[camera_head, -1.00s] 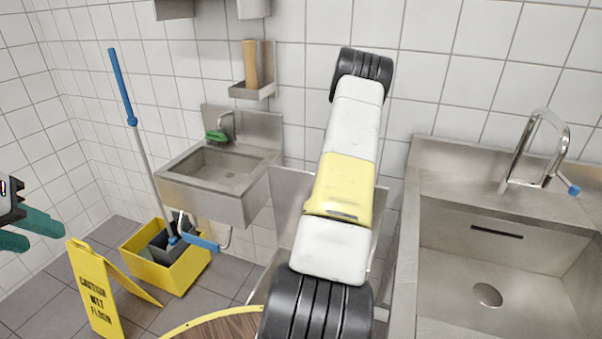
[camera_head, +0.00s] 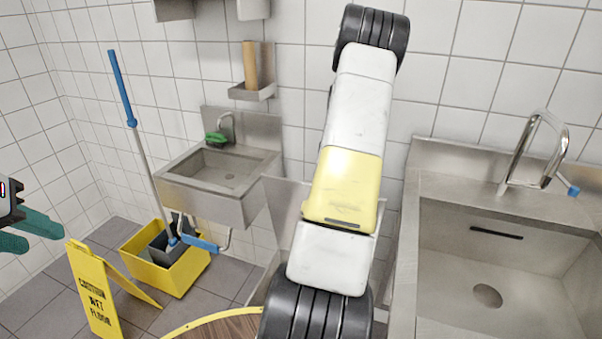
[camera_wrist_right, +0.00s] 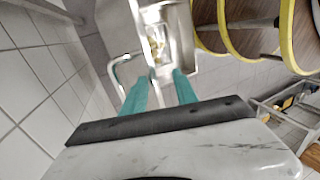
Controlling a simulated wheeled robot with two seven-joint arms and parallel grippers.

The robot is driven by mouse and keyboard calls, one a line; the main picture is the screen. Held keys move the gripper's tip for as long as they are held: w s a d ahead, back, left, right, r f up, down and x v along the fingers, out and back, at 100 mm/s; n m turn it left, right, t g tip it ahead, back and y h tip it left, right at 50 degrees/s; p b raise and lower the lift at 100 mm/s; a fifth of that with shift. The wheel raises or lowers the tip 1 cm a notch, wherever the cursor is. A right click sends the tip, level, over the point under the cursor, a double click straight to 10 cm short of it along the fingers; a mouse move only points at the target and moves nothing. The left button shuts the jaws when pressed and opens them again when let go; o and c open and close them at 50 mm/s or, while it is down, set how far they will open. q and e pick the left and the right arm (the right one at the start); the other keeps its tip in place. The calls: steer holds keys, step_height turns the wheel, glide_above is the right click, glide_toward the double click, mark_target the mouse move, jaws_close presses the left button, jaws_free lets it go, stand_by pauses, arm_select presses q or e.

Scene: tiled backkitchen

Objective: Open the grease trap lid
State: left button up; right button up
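A stainless steel box (camera_wrist_right: 183,35) with an open interior shows below my right gripper (camera_wrist_right: 158,78) in the right wrist view. It looks like the grease trap. A bent metal bar (camera_wrist_right: 113,68) is beside the left fingertip; I cannot tell whether they touch. The right gripper's teal fingers are apart, with nothing seen between them. In the head view a tilted metal panel (camera_head: 285,205), possibly the lid, is partly hidden behind my right arm, which also hides the right gripper. My left gripper (camera_head: 38,236) is at the left edge, fingers apart and empty, partly cut off.
A hand sink (camera_head: 200,201) hangs on the back wall; a large sink (camera_head: 430,300) is at right. A yellow mop bucket (camera_head: 178,276) and a wet-floor sign (camera_head: 92,290) stand at left. A yellow-rimmed round wooden top (camera_head: 225,330) is at the bottom.

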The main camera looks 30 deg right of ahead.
steer(key=w+d+r, duration=0.3)
steer(key=w+d, duration=0.2)
steer(key=d, duration=0.1)
steer(key=shift+d+r, duration=0.25)
steer(key=shift+r, duration=0.05)
stand_by(0.6)
stand_by(0.5)
steer(key=s+a+r+m+t+h, duration=0.1)
steer(key=a+r+t, duration=0.1)
steer(key=a+r, duration=0.8)
steer(key=a+r+m+t+h, duration=0.1)
steer(key=a+r+m+t, duration=0.1)
steer(key=a+r, duration=0.75)
steer(key=s+a+f+m+t+y, duration=0.1)
steer(key=s+a+m+t, duration=0.3)
steer(key=s+a, duration=1.4)
steer(key=shift+a+f+t, duration=0.25)
steer(key=shift+a+t, duration=0.05)
steer(key=shift+a, duration=0.75)
